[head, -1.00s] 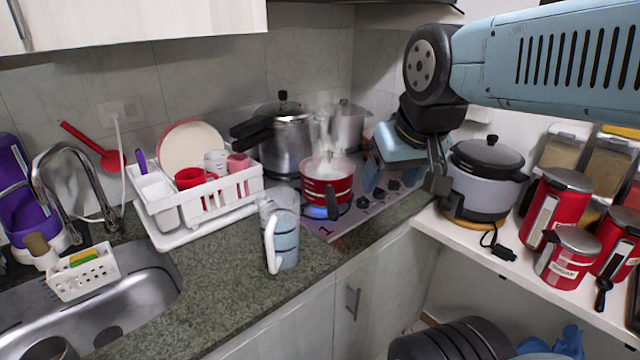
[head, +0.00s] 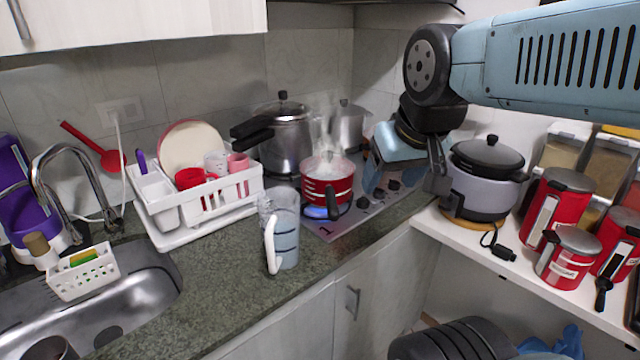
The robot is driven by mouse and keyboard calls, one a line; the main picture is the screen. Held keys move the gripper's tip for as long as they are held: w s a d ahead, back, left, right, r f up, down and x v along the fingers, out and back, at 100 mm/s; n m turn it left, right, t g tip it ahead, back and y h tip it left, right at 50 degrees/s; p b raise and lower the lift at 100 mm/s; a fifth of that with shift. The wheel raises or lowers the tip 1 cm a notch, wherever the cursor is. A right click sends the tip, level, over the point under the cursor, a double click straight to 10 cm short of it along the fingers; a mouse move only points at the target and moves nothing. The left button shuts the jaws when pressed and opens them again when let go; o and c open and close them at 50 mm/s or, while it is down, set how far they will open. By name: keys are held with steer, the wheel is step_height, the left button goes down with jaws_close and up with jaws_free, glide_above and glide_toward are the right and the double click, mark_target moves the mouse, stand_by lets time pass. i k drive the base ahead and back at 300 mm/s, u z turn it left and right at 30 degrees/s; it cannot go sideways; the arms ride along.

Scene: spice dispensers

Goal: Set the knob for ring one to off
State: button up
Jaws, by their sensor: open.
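The hob (head: 335,228) is set into the counter, with a row of small dark knobs (head: 363,202) along its front right part. The printed labels are too small to read, so I cannot tell which knob is for ring one. A red pot (head: 328,186) stands on the front ring, with a blue flame (head: 316,212) showing under it. My gripper (head: 385,182) is open, pointing down above the right part of the hob, behind the knobs in the picture. Its fingertips are partly unclear, and I cannot tell whether it touches a knob.
A pressure cooker (head: 286,140) and a steaming steel pot (head: 347,128) stand at the back of the hob. A glass jug (head: 284,235) stands on the counter left of the hob. A rice cooker (head: 482,185) and red canisters (head: 553,200) are on the right shelf.

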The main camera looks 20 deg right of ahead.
mark_target(363, 203)
steer(key=u, duration=0.15)
steer(key=k, duration=1.3)
steer(key=z, duration=0.25)
steer(key=i, duration=1)
